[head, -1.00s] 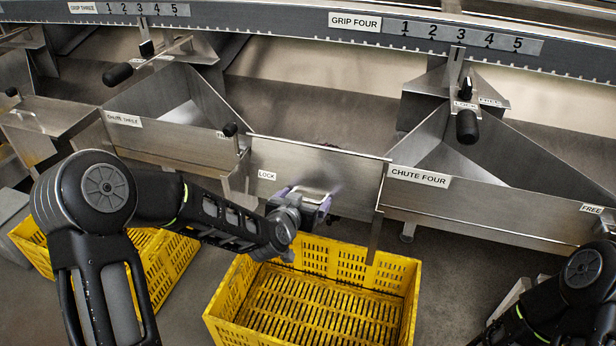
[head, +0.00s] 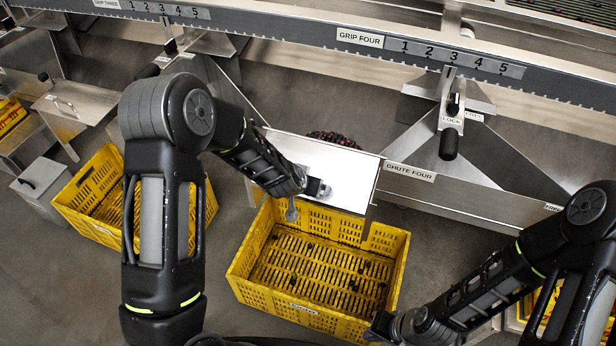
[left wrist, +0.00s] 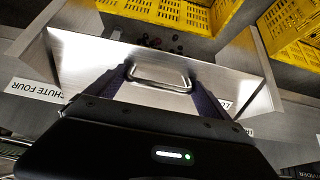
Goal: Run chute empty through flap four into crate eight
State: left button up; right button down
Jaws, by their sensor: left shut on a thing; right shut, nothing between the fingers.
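The steel flap (head: 345,170), left of the CHUTE FOUR label (head: 409,172), is bright and tilted. My left gripper (head: 318,188) is shut on its handle; in the left wrist view the fingers flank the handle (left wrist: 158,77) on the flap plate (left wrist: 90,62). A cluster of dark round pieces (head: 333,138) shows past the flap's upper edge; a few show in the left wrist view (left wrist: 150,42). A yellow crate (head: 290,308) stands below the flap, its label unreadable; dark specks lie inside. My right gripper (head: 376,332) is shut and empty near the crate's front right corner.
A lever with a black knob (head: 448,145) stands by a LOCK label at chute four. The GRIP FOUR rail (head: 360,38) crosses the back. Another yellow crate (head: 85,190) and a grey lidded box (head: 42,188) stand at left. Bare floor lies between the crates.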

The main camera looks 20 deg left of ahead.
pick_arm(q)
jog(key=shift+w+a+r, duration=0.3)
jog(key=shift+r, duration=0.1)
jog(key=o, duration=1.7)
jog(key=shift+o, duration=0.4)
jog(key=shift+s, duration=0.1)
jog(key=p+v, duration=0.1)
jog(key=v, duration=0.6)
jog(key=shift+s+r, duration=0.3)
jog(key=shift+d, duration=0.1)
